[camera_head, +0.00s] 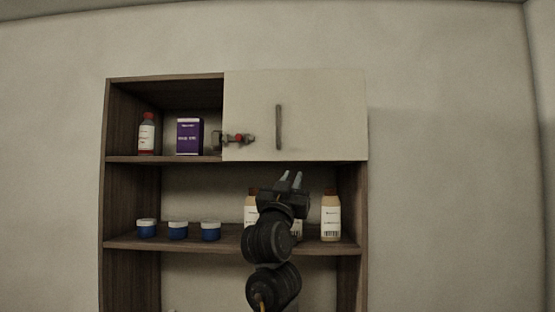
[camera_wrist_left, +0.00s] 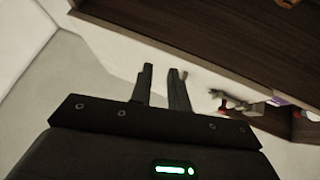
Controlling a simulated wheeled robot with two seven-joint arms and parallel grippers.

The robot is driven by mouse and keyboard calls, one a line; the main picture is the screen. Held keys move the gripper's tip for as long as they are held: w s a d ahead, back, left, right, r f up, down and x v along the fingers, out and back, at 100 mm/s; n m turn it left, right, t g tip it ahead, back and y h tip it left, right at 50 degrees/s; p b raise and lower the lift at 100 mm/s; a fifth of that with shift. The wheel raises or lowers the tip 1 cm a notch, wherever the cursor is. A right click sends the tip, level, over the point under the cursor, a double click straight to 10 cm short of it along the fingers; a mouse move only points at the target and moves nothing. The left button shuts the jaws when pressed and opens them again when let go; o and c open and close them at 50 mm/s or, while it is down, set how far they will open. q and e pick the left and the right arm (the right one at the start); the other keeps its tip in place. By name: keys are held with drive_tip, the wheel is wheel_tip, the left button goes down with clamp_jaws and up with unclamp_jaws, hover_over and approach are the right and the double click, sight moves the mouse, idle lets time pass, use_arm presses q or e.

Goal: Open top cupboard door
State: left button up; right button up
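The top cupboard door (camera_head: 330,115) is a pale panel covering the upper right of a brown wooden cabinet, and it looks closed. A dark vertical bar handle (camera_head: 278,127) is on it, left of its middle. My left gripper (camera_head: 291,179) is below the handle in the head view, in front of the lower compartment, fingers pointing up. Its two fingers stand apart, with nothing seen between them. The fingers also show in the left wrist view (camera_wrist_left: 161,78); a small grey piece beside the right fingertip is unclear. My right gripper is not in view.
A metal fitting with a red part (camera_head: 236,139) sits by the door's left edge. The open upper left compartment holds a bottle (camera_head: 147,134) and a purple box (camera_head: 189,136). Bare wall lies to the right.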

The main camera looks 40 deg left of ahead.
sight(277, 120)
use_arm(q)
drive_tip(key=s+a+r+n+y, duration=0.2)
drive_tip(key=s+r+n+y, duration=0.15)
drive_tip(key=s+r, duration=0.4)
drive_tip(key=shift+m+t, duration=0.3)
drive_tip(key=shift+m, duration=0.15)
drive_tip(key=p+x, duration=0.2)
drive_tip(key=x, duration=0.2)
drive_tip(key=p+x, duration=0.2)
drive_tip(key=x, duration=0.2)
drive_tip(key=p+x, duration=0.3)
drive_tip(key=x, duration=0.1)
drive_tip(key=shift+w+d, duration=0.15)
drive_tip(key=shift+d, duration=0.15)
drive_tip(key=shift+w+a+r, duration=0.1)
drive_tip(key=shift+w+r, duration=0.1)
drive_tip(key=shift+w, duration=0.15)
clamp_jaws()
